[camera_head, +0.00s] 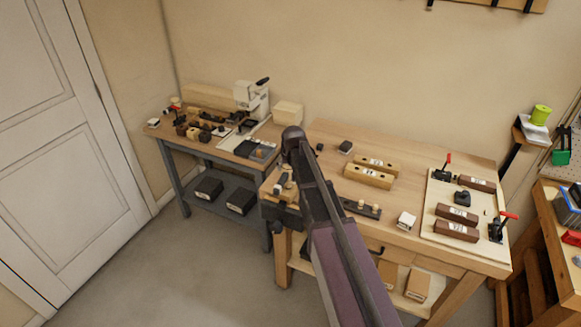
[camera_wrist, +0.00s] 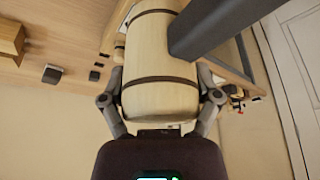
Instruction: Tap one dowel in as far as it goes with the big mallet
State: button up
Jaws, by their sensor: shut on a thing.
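My gripper (camera_wrist: 161,99) is shut on a pale, barrel-shaped wooden piece with two dark bands, which looks like the head of the big mallet (camera_wrist: 160,62). One finger presses on each side of it. In the head view my arm hides the gripper, and I cannot make out the mallet there. Two small pale pegs, which look like dowels (camera_head: 361,204), stand in a dark strip (camera_head: 348,204) near the front of the bench. Two light wooden blocks (camera_head: 368,177) with labels lie behind them.
The wooden bench (camera_head: 440,258) carries a pale board (camera_head: 434,225) with brown blocks and red-handled clamps at right. A vise (camera_head: 282,214) is at its left front corner. A white cube (camera_head: 406,221) sits near the front edge. A grey side table (camera_head: 177,146) stands behind left.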

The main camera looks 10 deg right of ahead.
dwell(0.3)
jog(key=shift+f+b, duration=1.25)
jog(key=shift+b, duration=0.2)
jog(key=shift+r+p, duration=1)
jog(key=shift+p, duration=0.05)
jog(key=shift+r, duration=0.1)
jog(key=shift+f+b, duration=1.3)
jog(key=shift+f, duration=0.05)
jog(key=shift+r+p, duration=1)
jog(key=shift+p, duration=0.05)
